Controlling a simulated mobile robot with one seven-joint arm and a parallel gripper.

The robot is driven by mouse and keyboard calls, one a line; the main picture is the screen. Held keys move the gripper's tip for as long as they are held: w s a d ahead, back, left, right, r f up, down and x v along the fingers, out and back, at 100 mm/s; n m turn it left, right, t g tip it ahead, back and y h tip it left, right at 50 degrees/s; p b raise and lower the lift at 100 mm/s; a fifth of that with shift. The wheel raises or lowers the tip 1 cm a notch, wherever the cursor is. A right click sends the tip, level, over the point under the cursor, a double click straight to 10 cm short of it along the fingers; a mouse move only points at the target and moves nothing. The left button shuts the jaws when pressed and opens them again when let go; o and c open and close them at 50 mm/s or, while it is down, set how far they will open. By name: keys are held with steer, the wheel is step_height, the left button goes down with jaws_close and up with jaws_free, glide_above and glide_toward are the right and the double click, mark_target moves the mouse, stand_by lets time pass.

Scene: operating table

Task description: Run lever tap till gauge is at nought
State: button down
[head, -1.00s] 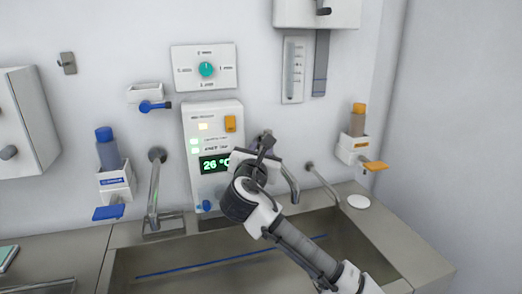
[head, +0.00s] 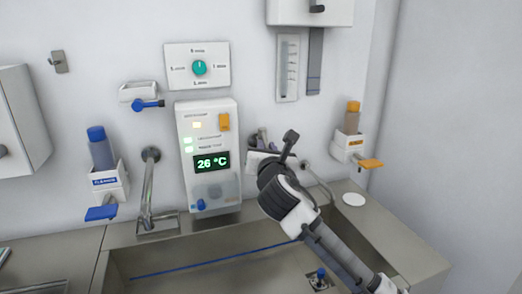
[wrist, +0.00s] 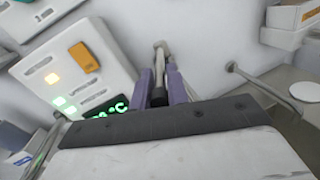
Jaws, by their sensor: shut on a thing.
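My gripper (wrist: 160,92) has its two purple fingers shut on a dark lever (wrist: 159,97) below a pale metal fitting on the wall. In the head view my gripper (head: 263,140) is at the wall just right of the display panel. My wrist hides most of the tap there. A tall gauge (head: 288,68) with tick marks hangs on the wall above; its reading is too small to tell.
The panel display (head: 212,163) reads 26 °C. A spout (head: 149,185) stands left over the steel sink (head: 220,262). Blue-lever (head: 101,213) and orange-lever (head: 371,163) dispensers flank the area. A blue-topped fitting (head: 320,276) shows in the sink.

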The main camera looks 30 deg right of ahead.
steer(key=shift+d, duration=0.1)
steer(key=c, duration=1.5)
jaws_free()
steer(key=shift+s, duration=0.1)
steer(key=b+v, duration=0.4)
steer(key=v, duration=0.9)
steer(key=shift+s, duration=0.35)
